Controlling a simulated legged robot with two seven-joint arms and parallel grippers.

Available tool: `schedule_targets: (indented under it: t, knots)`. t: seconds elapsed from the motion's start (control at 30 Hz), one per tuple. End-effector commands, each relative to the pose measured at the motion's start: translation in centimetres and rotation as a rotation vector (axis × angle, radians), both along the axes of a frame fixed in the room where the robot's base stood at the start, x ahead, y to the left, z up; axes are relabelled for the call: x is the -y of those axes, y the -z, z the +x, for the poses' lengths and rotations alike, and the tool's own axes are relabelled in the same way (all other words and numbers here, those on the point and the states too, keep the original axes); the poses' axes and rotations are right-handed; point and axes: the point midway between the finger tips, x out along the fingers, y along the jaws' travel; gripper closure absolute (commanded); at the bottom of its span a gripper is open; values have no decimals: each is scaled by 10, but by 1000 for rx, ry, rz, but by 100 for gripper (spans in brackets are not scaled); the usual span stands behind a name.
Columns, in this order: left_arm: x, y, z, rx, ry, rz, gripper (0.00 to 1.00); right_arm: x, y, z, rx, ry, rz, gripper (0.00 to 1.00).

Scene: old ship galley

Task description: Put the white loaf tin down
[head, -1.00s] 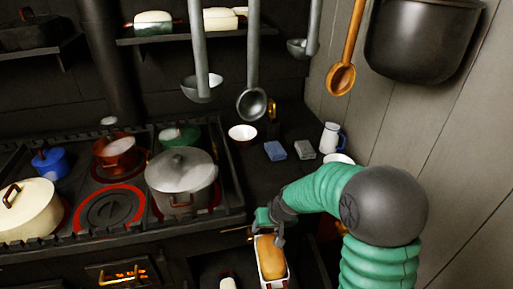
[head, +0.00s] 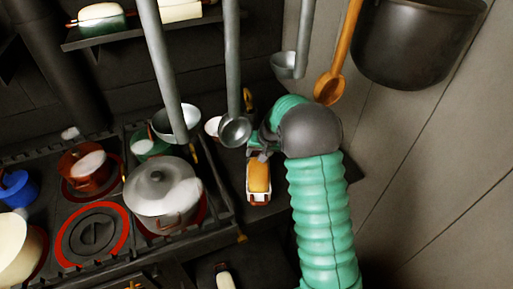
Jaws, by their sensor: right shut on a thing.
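The white loaf tin (head: 258,199) holds a golden-brown loaf (head: 259,177) and shows right of the stove, over the dark side counter (head: 283,206). My right gripper (head: 261,154) is shut on the far end of the tin, and my green arm comes in from the lower right. The tin looks about level. I cannot tell whether its base touches the counter. My left gripper is not in view.
Ladles (head: 235,131) and a wooden spoon (head: 330,88) hang in front. A large lidded grey pot (head: 160,190) stands on the stove at left. A white bowl (head: 212,126) is behind the ladle. Some counter right of the tin looks bare.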

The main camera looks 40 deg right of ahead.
Motion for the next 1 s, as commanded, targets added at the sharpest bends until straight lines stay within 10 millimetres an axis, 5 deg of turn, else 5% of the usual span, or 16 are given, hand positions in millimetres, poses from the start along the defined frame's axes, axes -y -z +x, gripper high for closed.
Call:
schedule_targets:
  t: [0.27, 0.5, 0.7, 0.73, 0.87, 1.0]
  knots:
    - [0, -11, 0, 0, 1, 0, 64, 28, 1, 32, 3, -1, -2, 100]
    - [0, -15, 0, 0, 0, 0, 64, 26, 36, 34, 2, -1, -1, 100]
    - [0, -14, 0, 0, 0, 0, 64, 29, 37, 35, 4, 0, 0, 100]
    - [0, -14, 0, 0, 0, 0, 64, 29, 38, 34, 3, 0, 0, 45]
    - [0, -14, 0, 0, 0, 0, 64, 29, 38, 34, 3, 0, 0, 28]
    - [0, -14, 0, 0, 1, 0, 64, 29, 38, 34, 3, 0, 0, 27]
